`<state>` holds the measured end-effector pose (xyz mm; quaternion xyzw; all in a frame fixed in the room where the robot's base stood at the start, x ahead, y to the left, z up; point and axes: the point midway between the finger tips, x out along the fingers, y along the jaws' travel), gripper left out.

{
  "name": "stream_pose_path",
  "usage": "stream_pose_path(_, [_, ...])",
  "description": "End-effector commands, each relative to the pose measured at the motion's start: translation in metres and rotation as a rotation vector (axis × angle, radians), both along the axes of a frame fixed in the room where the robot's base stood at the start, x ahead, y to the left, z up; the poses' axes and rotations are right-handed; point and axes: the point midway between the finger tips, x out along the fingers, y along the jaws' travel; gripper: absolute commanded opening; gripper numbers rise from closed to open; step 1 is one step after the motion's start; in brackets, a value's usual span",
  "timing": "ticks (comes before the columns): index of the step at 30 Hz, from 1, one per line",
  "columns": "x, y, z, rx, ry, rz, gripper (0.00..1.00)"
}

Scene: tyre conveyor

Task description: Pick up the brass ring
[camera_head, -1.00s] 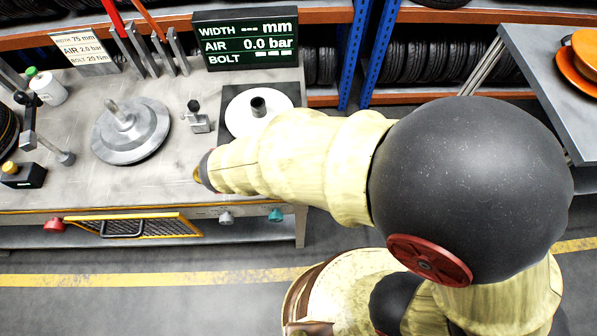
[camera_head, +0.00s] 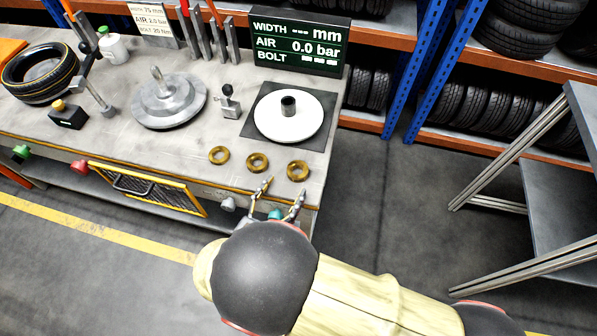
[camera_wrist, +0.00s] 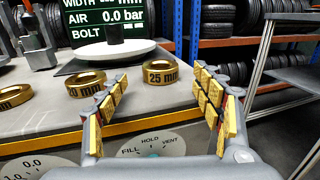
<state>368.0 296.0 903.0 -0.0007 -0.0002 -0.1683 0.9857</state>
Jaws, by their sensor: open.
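Three brass rings lie flat in a row near the front edge of the workbench (camera_head: 180,135). In the head view these are the left ring (camera_head: 219,162), the middle ring (camera_head: 257,169) and the right ring (camera_head: 297,177). In the wrist view the right ring (camera_wrist: 160,78) reads 25 mm and the middle ring (camera_wrist: 87,91) reads 20 mm. The left ring (camera_wrist: 15,98) is cut off by the picture edge. My gripper (camera_head: 281,192) is open and empty at the bench's front edge, short of the right ring. In the wrist view the 25 mm ring shows between the fingers, beyond them.
A white disc (camera_head: 275,125) with a dark post stands behind the rings. A grey stepped flange (camera_head: 180,112) and a small clamp (camera_head: 230,105) stand left of it. The display (camera_head: 298,45) reads AIR 0.0 bar. Knobs and a gauge panel (camera_wrist: 150,142) are on the bench front.

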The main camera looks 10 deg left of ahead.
Motion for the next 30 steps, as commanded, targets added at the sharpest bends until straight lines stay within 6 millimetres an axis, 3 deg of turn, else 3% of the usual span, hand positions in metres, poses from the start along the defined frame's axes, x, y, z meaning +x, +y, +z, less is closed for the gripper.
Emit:
stream_pose_path(8, [0.020, -0.008, 0.000, 0.002, 0.000, -0.003, 0.67])
stream_pose_path(19, [0.066, -0.025, -0.001, 0.002, 0.000, -0.005, 0.67])
stream_pose_path(30, [0.072, -0.026, 0.000, 0.001, 0.001, -0.002, 0.65])
